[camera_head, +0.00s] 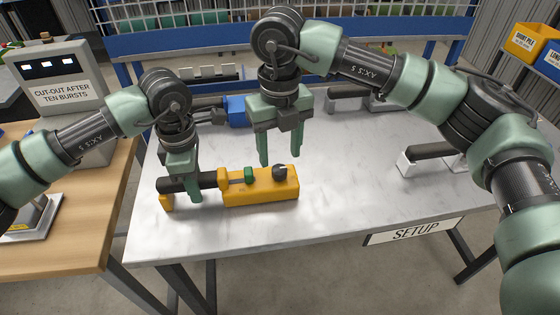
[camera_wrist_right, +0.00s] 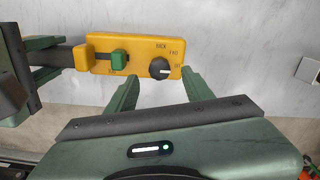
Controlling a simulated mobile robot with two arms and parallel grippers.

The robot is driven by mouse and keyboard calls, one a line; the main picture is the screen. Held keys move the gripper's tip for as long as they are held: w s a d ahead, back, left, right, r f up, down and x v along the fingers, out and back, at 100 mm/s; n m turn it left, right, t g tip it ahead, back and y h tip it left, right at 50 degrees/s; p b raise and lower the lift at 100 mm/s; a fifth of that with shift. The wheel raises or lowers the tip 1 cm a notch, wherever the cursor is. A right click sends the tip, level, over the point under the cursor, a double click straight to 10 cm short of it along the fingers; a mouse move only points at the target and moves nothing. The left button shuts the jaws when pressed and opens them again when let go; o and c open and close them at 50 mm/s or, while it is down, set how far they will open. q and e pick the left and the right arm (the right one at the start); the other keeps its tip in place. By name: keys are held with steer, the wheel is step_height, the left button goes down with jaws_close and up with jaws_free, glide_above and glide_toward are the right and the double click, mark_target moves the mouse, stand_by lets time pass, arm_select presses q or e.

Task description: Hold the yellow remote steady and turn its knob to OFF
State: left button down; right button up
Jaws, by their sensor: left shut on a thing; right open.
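The yellow remote (camera_head: 235,192) is at the front left of the metal table, with a black handle (camera_head: 206,180), a green switch (camera_head: 249,175) and a dark knob (camera_head: 280,172). My left gripper (camera_head: 184,190) is shut on the black handle. My right gripper (camera_head: 280,160) is open and empty, fingers pointing down just above and behind the knob. In the right wrist view the knob (camera_wrist_right: 160,68) lies between the fingertips' lines, apart from them. Its white mark points right. Small labels arc around it on the remote (camera_wrist_right: 137,45); I cannot read them surely.
The metal table (camera_head: 340,215) is clear to the right of the remote. A dark-handled tool on white supports (camera_head: 404,166) sits at right. A blue part (camera_head: 236,110) lies behind the right gripper.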

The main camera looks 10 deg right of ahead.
mark_target(279, 168)
arm_select(q)
steer(key=shift+a+f, duration=0.1)
steer(key=shift+f, duration=0.05)
arm_select(e)
step_height(279, 168, up, 8)
steer(key=shift+f, duration=0.25)
arm_select(q)
steer(key=c, duration=1.2)
jaws_free()
steer(key=shift+o, duration=1.2)
